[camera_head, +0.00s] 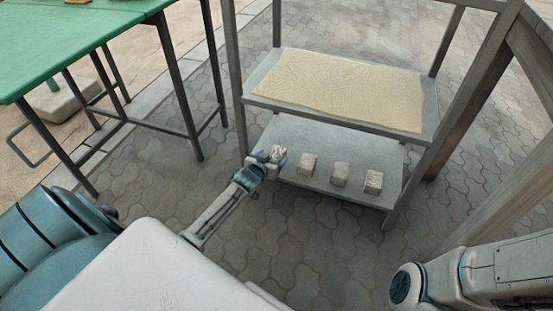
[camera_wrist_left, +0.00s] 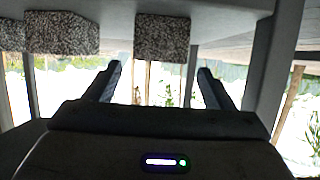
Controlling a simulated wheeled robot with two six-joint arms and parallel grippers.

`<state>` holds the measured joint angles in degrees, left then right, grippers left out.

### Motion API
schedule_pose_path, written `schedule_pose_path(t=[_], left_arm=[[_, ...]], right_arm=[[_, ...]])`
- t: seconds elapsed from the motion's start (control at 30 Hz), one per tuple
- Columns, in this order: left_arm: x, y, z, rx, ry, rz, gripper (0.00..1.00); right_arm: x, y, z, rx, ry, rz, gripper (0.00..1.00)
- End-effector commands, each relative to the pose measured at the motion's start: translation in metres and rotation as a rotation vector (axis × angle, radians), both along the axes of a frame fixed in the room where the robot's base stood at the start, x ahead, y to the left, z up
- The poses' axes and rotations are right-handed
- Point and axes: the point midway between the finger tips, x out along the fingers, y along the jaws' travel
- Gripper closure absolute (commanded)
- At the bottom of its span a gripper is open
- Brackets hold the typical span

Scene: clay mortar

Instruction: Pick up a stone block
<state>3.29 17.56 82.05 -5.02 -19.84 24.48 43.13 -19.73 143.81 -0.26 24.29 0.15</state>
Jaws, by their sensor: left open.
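Several speckled grey-pink stone blocks stand in a row on the lower shelf (camera_head: 330,137) of a metal rack. My left gripper (camera_head: 270,160) is open at the left end of the row, at the leftmost stone block (camera_head: 277,150), which it partly covers. In the left wrist view, which appears upside down, a stone block (camera_wrist_left: 162,38) lies ahead, lined up with the gap between the open fingers (camera_wrist_left: 160,85). I cannot tell whether they touch. The other blocks are a middle-left one (camera_head: 308,165), a middle-right one (camera_head: 340,174) and the rightmost one (camera_head: 373,182). My right gripper is out of view.
The rack's upper shelf (camera_head: 438,118) holds a flat beige sheet (camera_head: 345,90) above the blocks. Grey rack posts (camera_head: 236,75) stand at the corners. A green table (camera_head: 75,42) is at the left. Paved floor (camera_head: 290,235) in front of the rack is clear.

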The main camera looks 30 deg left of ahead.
Motion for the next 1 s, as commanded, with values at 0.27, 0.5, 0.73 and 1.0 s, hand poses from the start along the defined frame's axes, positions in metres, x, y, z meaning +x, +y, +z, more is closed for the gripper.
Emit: schedule_pose_path(t=[0.27,0.5,0.73,1.0], left_arm=[[0.011,0.001,-0.009,-0.002,-0.001,0.001,0.24],[0.038,0.006,-0.025,-0.001,-0.002,0.001,0.24],[0.049,0.008,-0.026,-0.001,0.0,0.0,0.24],[0.048,0.008,-0.025,-0.001,0.0,0.0,0.43]], right_arm=[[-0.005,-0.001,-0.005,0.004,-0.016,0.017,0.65],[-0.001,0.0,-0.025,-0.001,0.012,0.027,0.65],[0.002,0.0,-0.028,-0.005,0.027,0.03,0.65],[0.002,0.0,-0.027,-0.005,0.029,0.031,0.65]])
